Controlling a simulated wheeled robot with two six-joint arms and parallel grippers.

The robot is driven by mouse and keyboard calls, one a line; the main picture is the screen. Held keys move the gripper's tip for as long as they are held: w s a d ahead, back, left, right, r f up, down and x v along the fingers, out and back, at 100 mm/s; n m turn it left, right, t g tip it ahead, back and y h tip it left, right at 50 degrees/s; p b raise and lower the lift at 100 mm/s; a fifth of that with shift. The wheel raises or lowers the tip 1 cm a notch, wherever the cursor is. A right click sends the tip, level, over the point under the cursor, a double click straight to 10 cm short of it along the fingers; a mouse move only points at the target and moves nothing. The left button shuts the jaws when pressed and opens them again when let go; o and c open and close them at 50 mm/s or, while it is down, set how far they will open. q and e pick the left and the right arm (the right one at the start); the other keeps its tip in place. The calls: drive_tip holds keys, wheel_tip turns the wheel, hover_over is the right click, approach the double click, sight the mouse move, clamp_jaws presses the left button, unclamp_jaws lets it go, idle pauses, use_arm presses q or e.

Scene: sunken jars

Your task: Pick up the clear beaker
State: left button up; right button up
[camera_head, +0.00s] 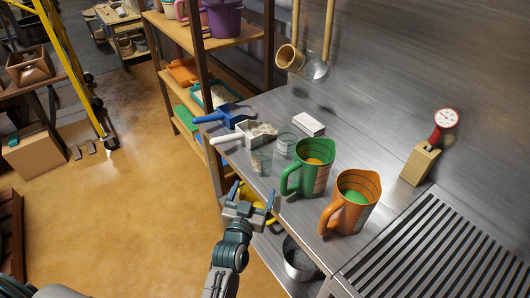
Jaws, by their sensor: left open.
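Two small clear glass vessels stand on the steel counter (282,195). One clear vessel (262,161) is near the counter's front edge; another clear vessel (287,143) stands just behind it to the right. I cannot tell for sure which one is the clear beaker. My left gripper (252,194) is open and empty, with its fingers pointing toward the counter. It is in front of the nearer vessel and apart from it. My right gripper is not in view.
A green jug (312,168) and an orange jug (350,202) stand right of the vessels. A white scoop (256,132) and a blue scoop (230,116) lie behind them to the left, a white box (308,124) behind. A slatted rack (435,250) is at right.

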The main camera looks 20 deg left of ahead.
sight(259, 168)
use_arm(q)
drive_tip(key=w, duration=0.5)
drive_tip(key=shift+w+a+r, duration=0.15)
drive_tip(key=shift+w, duration=0.55)
drive_tip(key=w, duration=0.4)
drive_tip(key=shift+w+a+r, duration=0.1)
drive_tip(key=shift+a+r, duration=0.2)
drive_tip(key=shift+a, duration=0.05)
drive_tip(key=shift+w+f, duration=0.1)
drive_tip(key=shift+w, duration=0.2)
drive_tip(key=shift+s, duration=0.15)
drive_tip(key=shift+c, duration=0.9)
drive_tip(key=c, duration=0.9)
wheel_tip(259, 168, up, 9)
drive_tip(key=shift+f, duration=0.1)
drive_tip(key=shift+r, duration=0.7)
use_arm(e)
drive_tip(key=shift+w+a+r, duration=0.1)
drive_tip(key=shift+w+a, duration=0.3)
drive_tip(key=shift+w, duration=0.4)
use_arm(q)
drive_tip(key=shift+o, duration=0.5)
